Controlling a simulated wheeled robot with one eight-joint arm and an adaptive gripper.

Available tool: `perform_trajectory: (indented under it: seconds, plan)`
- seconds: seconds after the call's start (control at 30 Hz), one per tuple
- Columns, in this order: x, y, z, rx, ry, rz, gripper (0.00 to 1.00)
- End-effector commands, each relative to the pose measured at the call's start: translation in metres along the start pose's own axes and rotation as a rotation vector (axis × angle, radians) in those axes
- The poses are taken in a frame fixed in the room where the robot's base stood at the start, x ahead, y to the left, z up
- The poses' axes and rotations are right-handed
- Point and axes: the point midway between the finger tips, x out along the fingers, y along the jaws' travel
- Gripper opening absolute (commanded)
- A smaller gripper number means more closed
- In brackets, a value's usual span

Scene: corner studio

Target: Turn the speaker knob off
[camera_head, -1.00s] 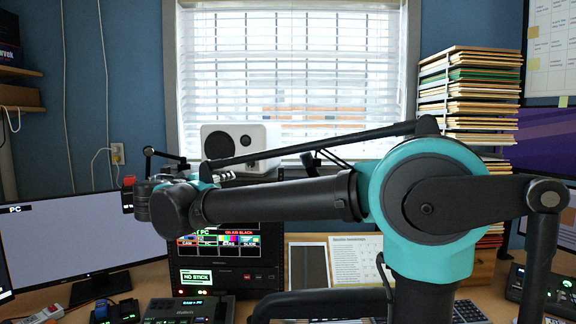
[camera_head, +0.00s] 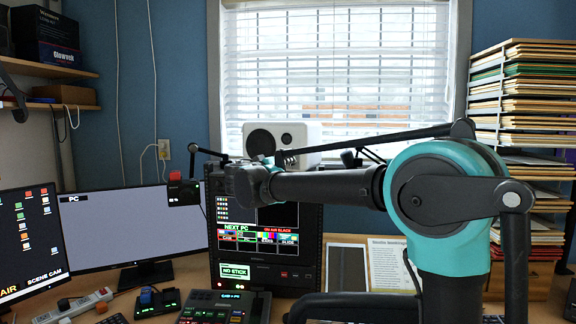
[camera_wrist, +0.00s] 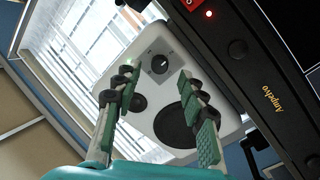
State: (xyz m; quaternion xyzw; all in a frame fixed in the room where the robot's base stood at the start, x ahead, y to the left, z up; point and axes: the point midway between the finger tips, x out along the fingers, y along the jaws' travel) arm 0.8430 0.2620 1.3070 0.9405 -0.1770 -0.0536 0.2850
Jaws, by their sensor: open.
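The white speaker (camera_head: 312,133) stands on top of a dark rack in front of the window in the head view. In the wrist view the speaker (camera_wrist: 152,122) looks tilted, with its dark cone at the lower right. Its small dark round knob (camera_wrist: 159,64) has a pale mark and sits on the front panel, beyond the fingertips. My gripper (camera_wrist: 153,84) is open and empty, with one finger on either side of the view and the knob seen between and just above their tips. I see no contact. In the head view my wrist hides the fingers.
The dark rack (camera_head: 285,228) with lit screens stands below the speaker; its edge and red switch (camera_wrist: 192,3) are close at the right in the wrist view. Monitors (camera_head: 135,225) fill the left, stacked folders (camera_head: 515,105) the right.

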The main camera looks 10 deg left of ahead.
Motion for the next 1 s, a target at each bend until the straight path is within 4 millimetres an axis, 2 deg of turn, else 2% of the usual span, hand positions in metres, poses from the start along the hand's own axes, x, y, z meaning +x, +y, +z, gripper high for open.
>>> perform_trajectory:
  seconds: [0.1, 0.23, 0.6, 0.9, 1.0]
  plan:
    - [0.017, 0.0, 0.0, 0.0, -0.001, 0.001, 0.41]
    - [0.026, 0.0, 0.0, 0.0, 0.0, 0.0, 0.41]
    - [0.03, 0.0, 0.0, 0.0, 0.0, -0.001, 0.4]
    - [0.03, 0.0, 0.0, 0.0, 0.0, -0.001, 0.03]
    - [0.03, 0.0, 0.0, 0.0, 0.0, -0.001, 0.0]
